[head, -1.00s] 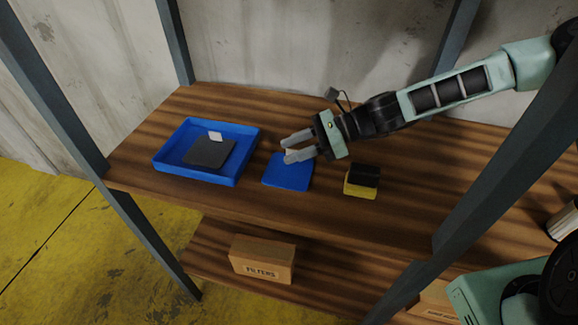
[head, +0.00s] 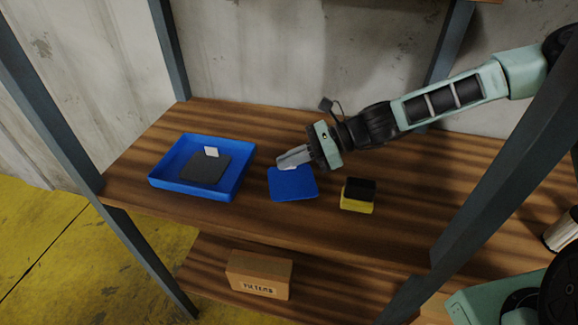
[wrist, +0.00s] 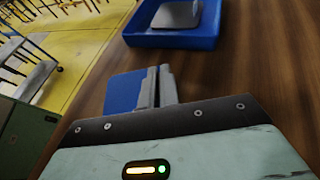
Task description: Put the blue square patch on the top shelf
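The blue square patch (head: 293,185) is at the middle shelf board, right of the blue tray. It also shows in the wrist view (wrist: 121,93), beside my fingers. My gripper (head: 292,158) is at the patch's far edge, its fingers close together. They appear shut on the pale tab of the patch; the tab is mostly hidden between them. In the wrist view the fingers (wrist: 157,88) are also together. I cannot tell whether the patch is clear of the board. Only a sliver of a higher shelf (head: 488,1) shows at the top edge.
A blue tray (head: 240,178) holds a dark grey patch (head: 204,169) with a white tab. A yellow and black block (head: 357,205) stands to the right. A cardboard box (head: 258,273) is on the lower shelf. Grey posts (head: 168,50) frame the rack.

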